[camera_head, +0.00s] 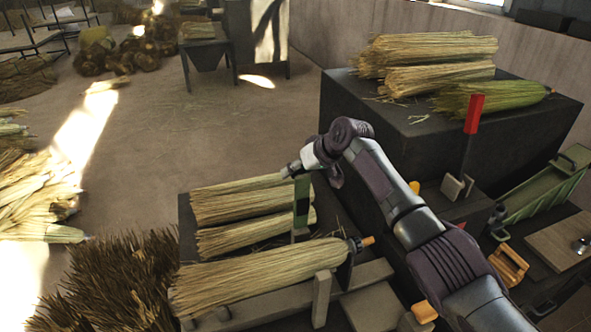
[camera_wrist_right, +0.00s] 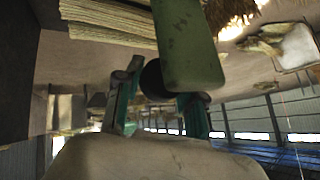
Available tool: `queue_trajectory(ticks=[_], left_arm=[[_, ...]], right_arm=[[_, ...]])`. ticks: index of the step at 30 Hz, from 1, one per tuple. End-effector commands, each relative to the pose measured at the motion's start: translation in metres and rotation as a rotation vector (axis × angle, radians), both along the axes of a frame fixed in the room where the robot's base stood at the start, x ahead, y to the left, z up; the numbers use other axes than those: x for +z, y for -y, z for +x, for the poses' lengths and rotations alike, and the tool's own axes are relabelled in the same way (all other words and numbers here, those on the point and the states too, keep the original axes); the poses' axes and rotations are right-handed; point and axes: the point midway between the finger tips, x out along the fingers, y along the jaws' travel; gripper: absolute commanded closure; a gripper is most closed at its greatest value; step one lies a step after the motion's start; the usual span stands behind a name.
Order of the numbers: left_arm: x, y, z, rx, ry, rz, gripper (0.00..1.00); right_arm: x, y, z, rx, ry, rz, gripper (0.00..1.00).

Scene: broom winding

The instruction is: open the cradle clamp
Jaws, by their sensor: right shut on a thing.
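A straw broom bundle (camera_head: 255,277) lies in the grey cradle (camera_head: 362,275), with its orange-tipped end (camera_head: 368,241) to the right and a post (camera_head: 321,298) in front. The clamp's green lever (camera_head: 301,203) stands upright behind this bundle. In the wrist view the lever (camera_wrist_right: 188,45) is a wide green bar reaching up from near the fingers. My right gripper (camera_head: 306,168) is at the lever's top and shut on it. In the wrist view my right gripper's fingers (camera_wrist_right: 160,103) flank the bar's lower end; the exact contact is hidden. My left gripper is not in view.
More straw bundles (camera_head: 245,205) lie behind the cradle. A dark block (camera_head: 400,135) at right bears straw stacks (camera_head: 430,55). A red-handled tool (camera_head: 474,115) stands upright before it. A green tray (camera_head: 545,185) is at far right. Open floor (camera_head: 150,125) lies at left.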

Motion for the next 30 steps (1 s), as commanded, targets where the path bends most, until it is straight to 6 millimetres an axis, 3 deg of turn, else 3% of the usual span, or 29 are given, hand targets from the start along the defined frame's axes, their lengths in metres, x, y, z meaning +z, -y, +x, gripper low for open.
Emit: queue_trajectory(ticks=[19, 20, 21, 24, 30], left_arm=[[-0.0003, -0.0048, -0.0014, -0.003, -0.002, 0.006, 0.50], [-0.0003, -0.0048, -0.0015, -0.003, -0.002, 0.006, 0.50], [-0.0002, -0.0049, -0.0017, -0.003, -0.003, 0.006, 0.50], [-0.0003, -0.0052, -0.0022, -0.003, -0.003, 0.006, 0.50], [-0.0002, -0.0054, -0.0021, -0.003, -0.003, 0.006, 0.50]], right_arm=[[-0.0058, 0.0016, 0.0000, -0.003, -0.001, -0.004, 1.00], [-0.0058, 0.0017, 0.0000, -0.002, -0.002, -0.004, 0.60], [-0.0060, 0.0018, 0.0001, -0.003, -0.002, -0.004, 0.54], [-0.0055, 0.0016, -0.0001, -0.002, -0.003, -0.003, 0.38], [-0.0043, 0.0010, -0.0001, -0.001, -0.001, -0.002, 0.38]])
